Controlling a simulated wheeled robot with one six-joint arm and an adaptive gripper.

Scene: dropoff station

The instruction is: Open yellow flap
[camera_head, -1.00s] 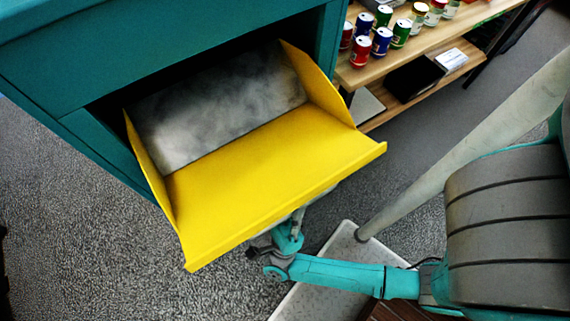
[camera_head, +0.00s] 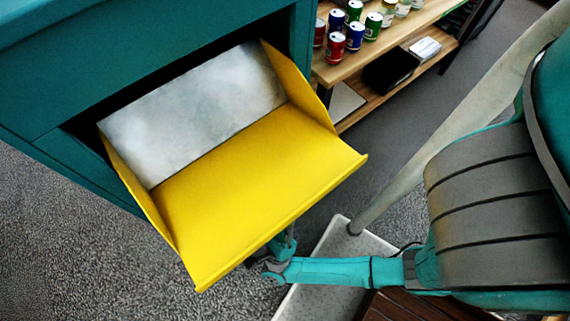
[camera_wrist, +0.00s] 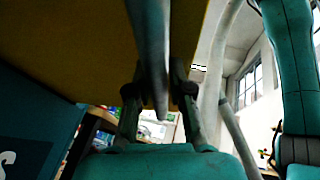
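The yellow flap (camera_head: 250,190) hangs tilted out of the teal cabinet (camera_head: 130,50), widely open. It has upright side walls, and a grey metal panel (camera_head: 195,110) shows behind it. My gripper is hidden under the flap's front lip in the head view; only my wrist shows below it. In the wrist view, the flap's dark underside (camera_wrist: 60,45) fills the upper left. A grey bar (camera_wrist: 150,50), apparently the flap's handle, runs down between the fingers of my gripper (camera_wrist: 158,75). The fingers appear closed on both sides of it; exact contact is hard to see.
A wooden shelf (camera_head: 355,65) with several cans stands right of the cabinet, with black and white items on its lower board. Grey carpet (camera_head: 70,240) is clear on the left.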

